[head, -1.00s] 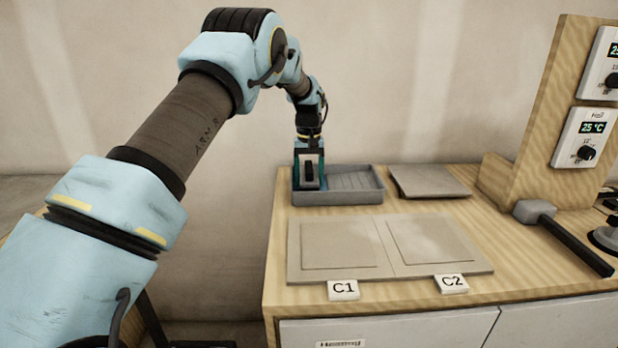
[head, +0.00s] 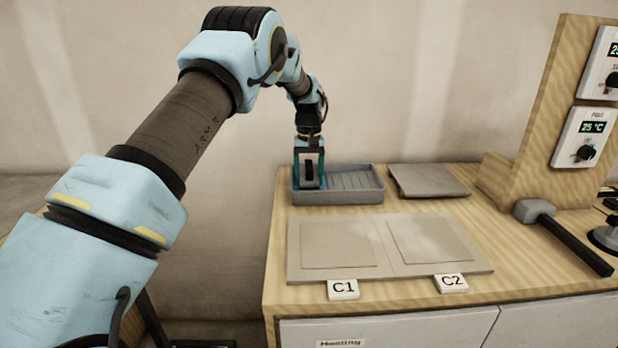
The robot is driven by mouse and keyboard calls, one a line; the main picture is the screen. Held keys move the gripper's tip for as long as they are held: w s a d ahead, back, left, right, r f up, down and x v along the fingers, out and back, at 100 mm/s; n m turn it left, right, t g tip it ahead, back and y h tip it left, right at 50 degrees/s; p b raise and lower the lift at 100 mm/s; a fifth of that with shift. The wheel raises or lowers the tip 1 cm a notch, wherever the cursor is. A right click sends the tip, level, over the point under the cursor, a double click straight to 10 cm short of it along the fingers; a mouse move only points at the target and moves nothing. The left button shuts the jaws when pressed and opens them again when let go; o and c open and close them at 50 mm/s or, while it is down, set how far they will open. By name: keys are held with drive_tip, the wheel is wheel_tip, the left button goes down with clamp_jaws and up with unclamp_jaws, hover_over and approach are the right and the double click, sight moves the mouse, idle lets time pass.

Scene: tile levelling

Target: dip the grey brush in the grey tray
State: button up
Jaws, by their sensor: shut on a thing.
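The grey tray (head: 352,197) stands at the back left of the wooden worktop, with a ribbed slope on its right side. My gripper (head: 309,176) points down over the left end of the tray. It is shut on the grey brush (head: 309,184), of which a grey part and a dark handle show between the fingers. A bit of blue shows in the tray beside the brush. The brush's lower end is low inside the tray, behind the front wall, so I cannot tell whether it touches the bottom.
A board with two tile places (head: 390,272) lies in front, with labels C1 (head: 343,289) and C2 (head: 450,283). A grey slab (head: 429,181) lies right of the tray. A mallet (head: 562,236) lies at right, below a wooden panel (head: 550,110) with dials.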

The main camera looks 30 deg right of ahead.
drive_tip(key=shift+r+p, duration=4.25)
drive_tip(key=shift+r, duration=2.2)
drive_tip(key=shift+f, duration=0.1)
